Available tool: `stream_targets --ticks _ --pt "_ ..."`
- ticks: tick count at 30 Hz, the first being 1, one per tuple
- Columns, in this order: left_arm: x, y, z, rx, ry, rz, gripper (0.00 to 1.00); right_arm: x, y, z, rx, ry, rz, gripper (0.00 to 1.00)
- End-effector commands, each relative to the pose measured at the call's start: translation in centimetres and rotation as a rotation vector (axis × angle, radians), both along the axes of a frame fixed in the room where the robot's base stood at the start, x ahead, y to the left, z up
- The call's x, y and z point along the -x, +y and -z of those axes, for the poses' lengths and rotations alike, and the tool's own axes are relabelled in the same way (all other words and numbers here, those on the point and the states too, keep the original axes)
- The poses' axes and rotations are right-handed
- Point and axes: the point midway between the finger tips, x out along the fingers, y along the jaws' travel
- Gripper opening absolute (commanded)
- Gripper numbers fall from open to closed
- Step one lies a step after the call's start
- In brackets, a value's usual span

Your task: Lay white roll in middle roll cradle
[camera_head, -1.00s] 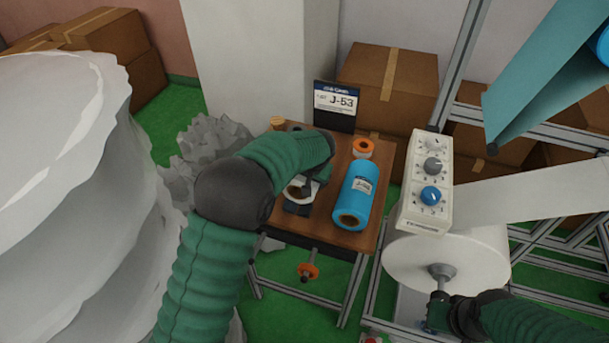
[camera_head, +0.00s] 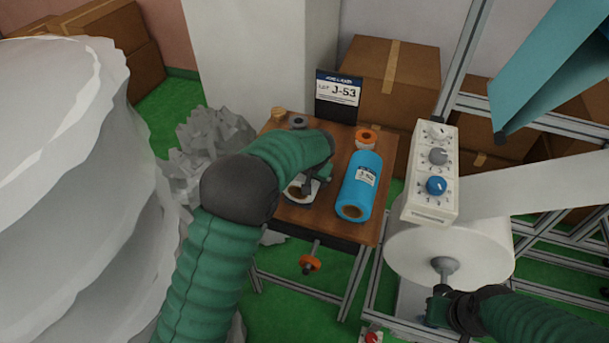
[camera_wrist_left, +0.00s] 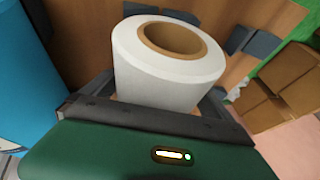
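The white roll (camera_head: 297,198) with a brown core is at the wooden table's (camera_head: 337,228) left part, under my left gripper (camera_head: 312,182). In the left wrist view the white roll (camera_wrist_left: 165,70) fills the space between my fingers, which look shut on it. Grey cradle blocks show near its far end (camera_wrist_left: 180,15) and to its right (camera_wrist_left: 262,45); whether it rests on a cradle is hidden. A blue roll (camera_head: 359,187) lies to its right. My right gripper (camera_head: 447,300) is at the shaft of the large white roll (camera_head: 405,245); its fingers are too dark to read.
A J-53 sign (camera_head: 338,92) and an orange-white roll (camera_head: 366,138) are at the table's back. A control box (camera_head: 432,172) with knobs stands over the large roll. Cardboard boxes (camera_head: 388,85) and white crumpled heaps (camera_head: 205,150) surround the table.

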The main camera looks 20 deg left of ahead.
Motion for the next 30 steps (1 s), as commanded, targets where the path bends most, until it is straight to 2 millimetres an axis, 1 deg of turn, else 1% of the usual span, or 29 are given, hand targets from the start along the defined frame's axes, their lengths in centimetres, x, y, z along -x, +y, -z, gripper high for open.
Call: stream_targets --ticks 5,8,11,18,21,25,27,30 --pt "0.2 -0.1 0.2 0.001 0.007 0.002 1.00 0.0 0.0 0.0 0.000 0.000 0.000 0.00" --pt "0.5 -0.3 -0.7 0.000 0.005 0.001 1.00 0.0 0.0 -0.1 0.000 0.000 0.000 0.00" --pt "1.2 -0.9 -2.6 0.002 0.002 0.003 1.00 0.0 0.0 -0.3 0.000 0.000 0.000 0.00" --pt "3.8 -2.6 -9.1 0.003 -0.002 0.002 1.00 0.0 0.0 -0.9 0.000 0.000 0.000 0.00" --pt "4.8 -3.3 -11.5 0.002 -0.001 0.002 1.00 0.0 0.0 -1.1 0.000 0.000 0.000 0.00" --pt "5.8 -3.9 -13.7 0.002 -0.001 0.002 1.00 0.0 0.0 -1.3 0.000 0.000 0.000 0.00" --pt "6.1 -4.1 -14.4 0.001 0.001 0.002 1.00 0.0 0.0 -1.3 0.000 0.000 0.000 0.00" --pt "6.3 -4.2 -14.9 0.001 0.001 0.002 1.00 0.0 0.0 -1.3 0.000 0.000 0.000 0.00"
